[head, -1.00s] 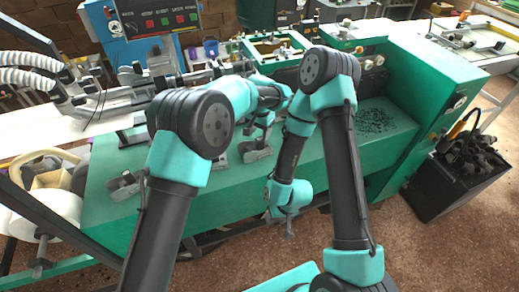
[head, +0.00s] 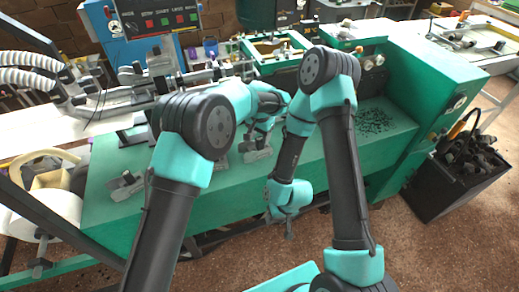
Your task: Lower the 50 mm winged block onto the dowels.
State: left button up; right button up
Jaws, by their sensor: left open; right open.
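Several small grey metal pieces lie along the green bench top. One grey metal piece (head: 257,155) sits right below my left gripper (head: 260,143), and another (head: 125,186) lies near the bench's left end. I cannot tell from this view which piece is the 50 mm winged block, and I cannot make out the dowels. My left gripper is open and points down close above the middle piece; contact cannot be told. My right gripper (head: 289,233) is open and empty, pointing down in front of the bench's front edge.
The green bench (head: 240,205) has a patch of dark shavings (head: 374,121) at right. A green machine cabinet (head: 445,85) and a black bin (head: 460,180) stand at the right. A control panel (head: 158,20) and metal rods are behind. Bare bench lies left of centre.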

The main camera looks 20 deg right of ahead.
pick_arm(q)
jog(key=shift+f, duration=0.95)
jog(key=c, duration=0.8)
jog(key=shift+r, duration=0.15)
jog(key=shift+r, duration=2.4)
